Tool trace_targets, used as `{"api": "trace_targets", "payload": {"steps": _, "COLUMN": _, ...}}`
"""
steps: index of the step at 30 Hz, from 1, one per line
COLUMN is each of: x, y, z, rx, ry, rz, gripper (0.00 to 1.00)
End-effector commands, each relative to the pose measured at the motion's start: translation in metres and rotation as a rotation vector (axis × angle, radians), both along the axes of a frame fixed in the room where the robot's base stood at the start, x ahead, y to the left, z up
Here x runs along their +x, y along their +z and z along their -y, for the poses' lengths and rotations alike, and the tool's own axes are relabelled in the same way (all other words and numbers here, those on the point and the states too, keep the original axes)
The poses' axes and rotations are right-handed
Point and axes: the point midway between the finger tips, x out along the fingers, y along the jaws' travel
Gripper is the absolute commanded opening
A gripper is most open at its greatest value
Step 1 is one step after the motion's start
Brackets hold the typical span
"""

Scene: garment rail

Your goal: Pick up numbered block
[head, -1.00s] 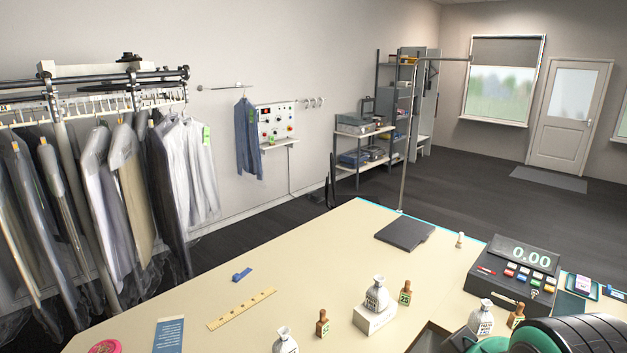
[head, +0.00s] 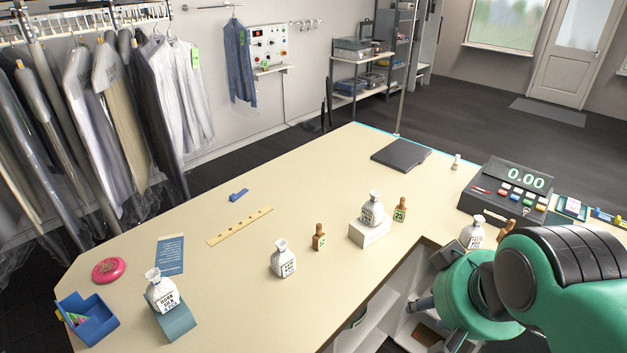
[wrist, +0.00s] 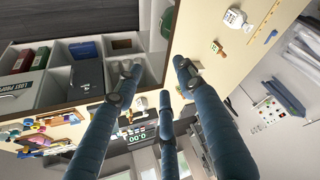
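Small wooden blocks with knob handles and green-edged number labels stand on the counter. One numbered block (head: 319,238) is right of a white bottle (head: 283,260). Another, appearing to read 25 (head: 400,210), stands beside a bottle (head: 372,210) on a white box (head: 369,233). A third (head: 506,228) is partly hidden by my arm at the right. In the wrist view, a numbered block (wrist: 218,49) lies beyond my right finger. My gripper (wrist: 160,82) has its three blue fingers spread, with nothing between them. In the head view it is mostly hidden behind my arm.
A register (head: 503,190) and dark pad (head: 401,154) occupy the counter's far end. A ruler (head: 239,226), blue tray (head: 87,318) and pink disc (head: 108,270) lie left. Open shelving (head: 372,318) sits below the counter's inner edge. Mid-counter is mostly clear.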

Motion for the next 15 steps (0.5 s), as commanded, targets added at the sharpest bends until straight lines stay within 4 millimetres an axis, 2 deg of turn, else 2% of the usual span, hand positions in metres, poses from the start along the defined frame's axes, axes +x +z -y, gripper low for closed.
{"api": "trace_targets", "payload": {"steps": 5, "x": 0.008, "y": 0.004, "z": -0.001, "rx": 0.000, "ry": 0.000, "rz": -0.002, "gripper": 0.39}}
{"api": "trace_targets", "payload": {"steps": 8, "x": 0.020, "y": 0.007, "z": -0.002, "rx": 0.000, "ry": 0.001, "rz": -0.007, "gripper": 0.39}}
{"api": "trace_targets", "payload": {"steps": 11, "x": 0.038, "y": 0.012, "z": -0.004, "rx": 0.000, "ry": 0.000, "rz": -0.013, "gripper": 0.39}}
{"api": "trace_targets", "payload": {"steps": 15, "x": 0.073, "y": 0.020, "z": -0.009, "rx": -0.001, "ry": 0.000, "rz": -0.021, "gripper": 0.39}}
